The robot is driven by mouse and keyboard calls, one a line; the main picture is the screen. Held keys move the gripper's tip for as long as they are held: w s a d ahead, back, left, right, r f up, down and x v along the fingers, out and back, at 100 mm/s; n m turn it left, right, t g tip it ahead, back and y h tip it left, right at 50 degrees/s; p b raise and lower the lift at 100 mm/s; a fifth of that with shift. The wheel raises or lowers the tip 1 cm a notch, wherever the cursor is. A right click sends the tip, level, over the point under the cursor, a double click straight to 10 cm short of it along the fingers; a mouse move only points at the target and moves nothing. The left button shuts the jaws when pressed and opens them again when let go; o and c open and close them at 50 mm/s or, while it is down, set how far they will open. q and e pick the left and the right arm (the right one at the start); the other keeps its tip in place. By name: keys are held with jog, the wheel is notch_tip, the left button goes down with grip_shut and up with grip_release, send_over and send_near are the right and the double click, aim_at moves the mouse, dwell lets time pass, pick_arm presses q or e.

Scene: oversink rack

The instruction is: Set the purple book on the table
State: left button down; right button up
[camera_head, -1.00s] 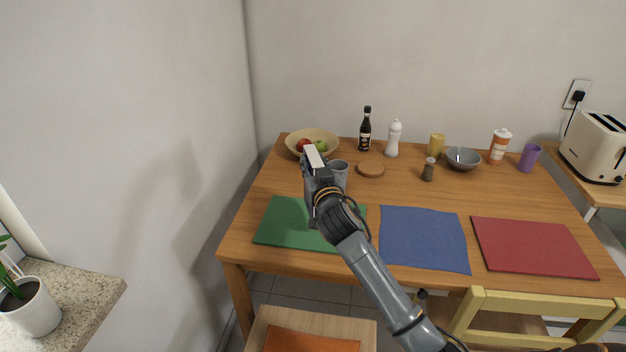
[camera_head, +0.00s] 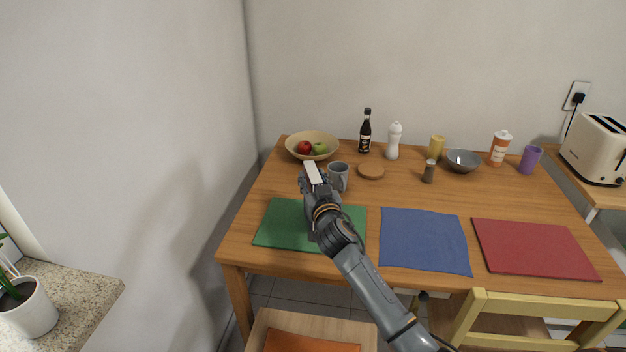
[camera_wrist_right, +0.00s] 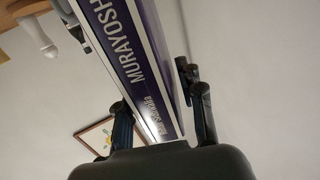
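The purple book (camera_wrist_right: 130,55) shows large in the right wrist view, with white lettering on its purple spine. My right gripper (camera_wrist_right: 163,108) is shut on it, with fingers on both sides. In the head view the book shows only as a narrow white strip (camera_head: 315,172) at the tip of my right gripper (camera_head: 316,190). Both are over the left part of the wooden table (camera_head: 285,180), near the back edge of the green placemat (camera_head: 283,222). The arm hides part of the placemat, and I cannot tell the book's height above the table. My left gripper is not in view.
A grey mug (camera_head: 339,177) stands just right of the book. A blue cloth (camera_head: 424,240) and red placemat (camera_head: 533,248) lie to the right. Chairs stand at the front.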

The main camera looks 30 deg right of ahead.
jog(key=shift+o, duration=0.2)
jog(key=shift+s+r, duration=0.1)
jog(key=shift+r, duration=0.05)
jog(key=v, duration=1.1)
jog(key=shift+s, duration=0.4)
jog(key=shift+a+r, duration=0.1)
